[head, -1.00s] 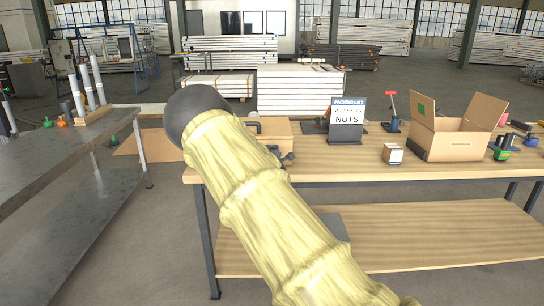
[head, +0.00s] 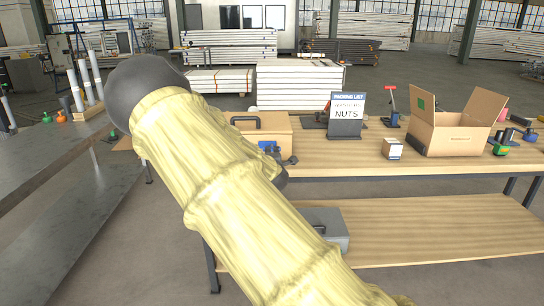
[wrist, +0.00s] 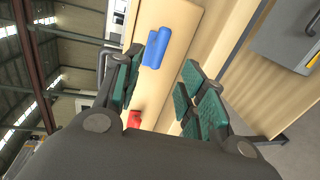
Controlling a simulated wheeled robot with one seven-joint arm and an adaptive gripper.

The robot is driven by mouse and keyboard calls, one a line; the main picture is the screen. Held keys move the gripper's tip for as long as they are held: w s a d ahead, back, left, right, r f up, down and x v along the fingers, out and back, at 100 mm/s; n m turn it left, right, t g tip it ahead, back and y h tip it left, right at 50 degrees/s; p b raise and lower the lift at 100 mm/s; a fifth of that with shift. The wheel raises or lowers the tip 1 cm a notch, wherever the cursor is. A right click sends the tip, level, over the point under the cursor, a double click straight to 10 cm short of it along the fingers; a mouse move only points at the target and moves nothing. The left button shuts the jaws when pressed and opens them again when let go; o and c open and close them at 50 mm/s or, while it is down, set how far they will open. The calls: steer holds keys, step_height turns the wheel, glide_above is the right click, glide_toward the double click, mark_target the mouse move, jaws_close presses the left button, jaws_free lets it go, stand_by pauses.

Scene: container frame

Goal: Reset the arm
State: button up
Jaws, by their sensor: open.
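My gripper (wrist: 163,88) is open and empty in the wrist view, its green-padded fingers spread apart. A pair of blue rounded pieces (wrist: 171,33) lies on the wooden table beyond the fingertips, apart from them. A small red object (wrist: 134,119) shows low between the fingers. In the head view my yellow-sleeved arm crosses the middle and hides most of my gripper. A bit of blue (head: 267,146) shows just right of my arm, over the wooden workbench (head: 345,164).
A cardboard case with a dark handle (head: 277,130), a packing-list sign (head: 346,116), a small box (head: 392,149) and an open carton (head: 455,136) stand on the workbench. A grey toolbox (head: 333,229) is on its lower shelf. A grey table (head: 45,150) stands left.

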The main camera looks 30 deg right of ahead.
steer(key=shift+s+a, duration=0.1)
stand_by(0.5)
steer(key=s+a+f+m+g+y+p, duration=0.1)
steer(key=s+a+f+m+g+y, duration=0.3)
steer(key=s+f, duration=0.95)
steer(key=s+a+f+m+g+h+p, duration=0.1)
steer(key=s+a+f+m+g, duration=0.3)
steer(key=s+f, duration=0.95)
steer(key=s+a+f+m+g+y+p, duration=0.1)
steer(key=s+a+f+y, duration=0.1)
steer(key=s+a+f, duration=0.2)
steer(key=s+a+f+m+g+y, duration=0.1)
steer(key=s+a+f+g, duration=0.1)
steer(key=s+a, duration=0.9)
steer(key=s+a+f+m+g+y+p, duration=0.1)
steer(key=s+a+f, duration=0.4)
steer(key=s, duration=0.9)
steer(key=shift+a+f+m+g+y+p, duration=0.35)
steer(key=shift+a+m+g+y, duration=0.35)
steer(key=shift+a, duration=0.5)
steer(key=shift+d, duration=0.15)
steer(key=shift+c, duration=0.2)
